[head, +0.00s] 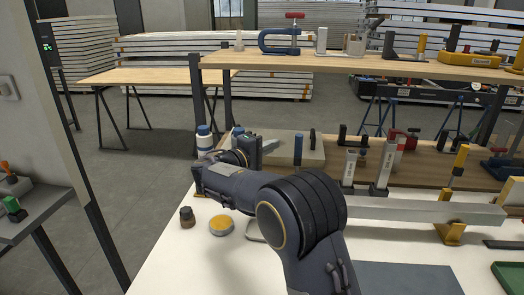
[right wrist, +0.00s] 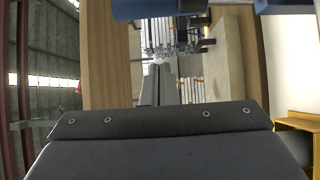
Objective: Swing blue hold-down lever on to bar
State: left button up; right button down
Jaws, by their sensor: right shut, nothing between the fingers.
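My right arm reaches forward across the white table. Its gripper (head: 246,150) is beyond the wrist, with the fingertips hard to make out in the head view. In the right wrist view two narrow grey fingers (right wrist: 160,88) lie together, empty. A small upright blue handle (head: 298,149), which may be the hold-down lever, stands right of the gripper, apart from it. A blue part (right wrist: 150,9) shows close at the top of the wrist view; I cannot tell whether it is the same thing. The pale bar (head: 410,212) runs right from behind my arm, with a yellow bracket (head: 450,234). My left gripper is not in view.
A beige block (head: 308,160) and several upright clamps (head: 382,165) stand behind the bar. A white bottle with a blue cap (head: 204,138) is left of the gripper. A brown jar (head: 187,216) and yellow-topped tin (head: 221,226) stand left of my arm. A raised wooden shelf (head: 350,66) crosses behind.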

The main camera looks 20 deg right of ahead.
aim_at(298, 157)
jog(key=shift+s+d, duration=0.7)
jog(key=shift+d, duration=0.2)
jog(key=shift+s+d, duration=0.65)
jog(key=shift+d, duration=0.25)
